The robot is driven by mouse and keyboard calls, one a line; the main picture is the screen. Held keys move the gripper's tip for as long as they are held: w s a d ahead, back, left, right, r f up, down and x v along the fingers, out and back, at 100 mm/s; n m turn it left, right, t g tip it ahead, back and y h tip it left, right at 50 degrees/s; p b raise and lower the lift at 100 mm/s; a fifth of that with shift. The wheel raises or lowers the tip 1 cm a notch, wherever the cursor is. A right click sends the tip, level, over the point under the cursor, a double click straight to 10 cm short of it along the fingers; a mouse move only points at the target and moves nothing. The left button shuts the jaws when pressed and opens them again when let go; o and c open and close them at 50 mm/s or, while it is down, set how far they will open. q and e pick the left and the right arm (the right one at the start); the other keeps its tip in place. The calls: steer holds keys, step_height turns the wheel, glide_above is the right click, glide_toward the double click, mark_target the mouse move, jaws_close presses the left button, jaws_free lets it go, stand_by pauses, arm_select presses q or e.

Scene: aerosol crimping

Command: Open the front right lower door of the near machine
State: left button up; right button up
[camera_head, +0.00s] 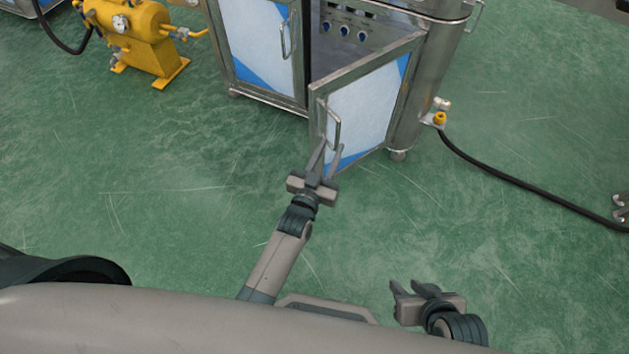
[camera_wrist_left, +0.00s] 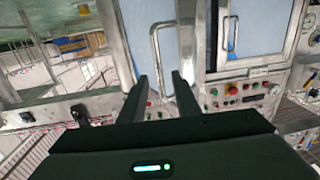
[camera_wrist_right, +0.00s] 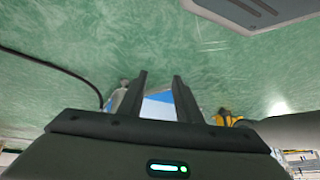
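The front right lower door (camera_head: 368,103) of the near machine is a white and blue panel in a metal frame, swung partly outward. Its bar handle (camera_head: 336,125) is near the door's free edge. My left gripper (camera_head: 328,158) is at the handle's lower end, fingers apart. In the left wrist view the handle (camera_wrist_left: 155,48) runs down toward the gap between the fingers (camera_wrist_left: 160,85). I cannot tell whether a finger touches it. My right gripper (camera_head: 407,288) is open and empty above the floor, away from the door; its fingers also show in the right wrist view (camera_wrist_right: 160,85).
The left lower door (camera_head: 262,45) appears shut. Gauges or knobs (camera_head: 345,30) show inside the opening. A yellow pump unit (camera_head: 145,35) stands at the upper left. A black hose (camera_head: 530,186) crosses the floor at right. Green floor in front is clear.

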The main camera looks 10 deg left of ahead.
arm_select(q)
steer(key=s+a, duration=0.2)
steer(key=s, duration=0.9)
steer(key=shift+p, duration=0.3)
arm_select(e)
steer(key=shift+s+d+f+g+h, duration=0.15)
steer(key=shift+s+d+g+h, duration=0.15)
steer(key=shift+d, duration=0.3)
